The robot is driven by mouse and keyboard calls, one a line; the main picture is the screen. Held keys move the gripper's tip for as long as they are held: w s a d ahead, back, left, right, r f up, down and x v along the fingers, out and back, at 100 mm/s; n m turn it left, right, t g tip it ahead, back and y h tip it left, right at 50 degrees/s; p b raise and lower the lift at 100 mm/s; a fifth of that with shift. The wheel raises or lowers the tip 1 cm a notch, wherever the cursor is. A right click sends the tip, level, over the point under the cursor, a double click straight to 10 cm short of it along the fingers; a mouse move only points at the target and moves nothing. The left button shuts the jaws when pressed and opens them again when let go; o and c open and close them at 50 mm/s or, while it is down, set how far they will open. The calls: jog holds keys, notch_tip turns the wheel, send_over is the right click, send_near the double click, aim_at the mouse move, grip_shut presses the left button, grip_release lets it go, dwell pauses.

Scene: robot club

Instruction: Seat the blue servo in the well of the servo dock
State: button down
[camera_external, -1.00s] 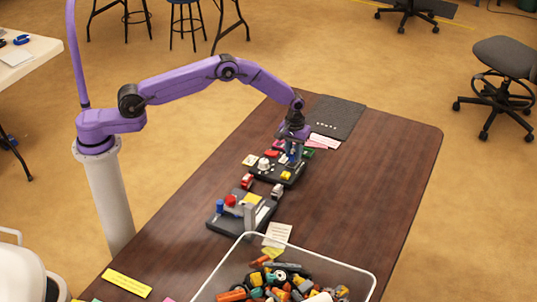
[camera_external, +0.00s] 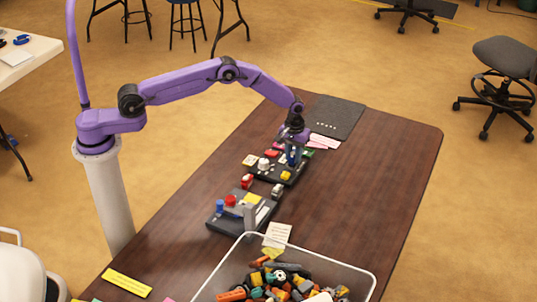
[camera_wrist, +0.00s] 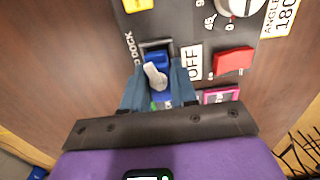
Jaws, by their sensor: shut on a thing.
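The blue servo (camera_wrist: 157,57) with its white horn is between the two fingers of my gripper (camera_wrist: 157,78) in the wrist view. The gripper is shut on it. The servo dock's dark grey well (camera_wrist: 152,43) shows just past the servo's far end, beside the printed "DOCK" lettering. The servo overlaps the well's near part; its underside is hidden, so I cannot tell how deep it sits. In the external view my gripper (camera_external: 292,155) is low over the dark panel (camera_external: 262,176), and the servo is small and mostly covered by the fingers.
The panel also carries a red rocker switch (camera_wrist: 233,61), a white dial (camera_wrist: 238,5), a yellow block (camera_wrist: 137,4) and an "OFF" label (camera_wrist: 194,62). A pink-framed piece (camera_wrist: 220,95) is right of the fingers. A second panel (camera_external: 228,221) and a clear bin (camera_external: 372,282) stand nearer the camera.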

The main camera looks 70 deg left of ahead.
jog(key=shift+f, duration=0.6)
dwell(0.8)
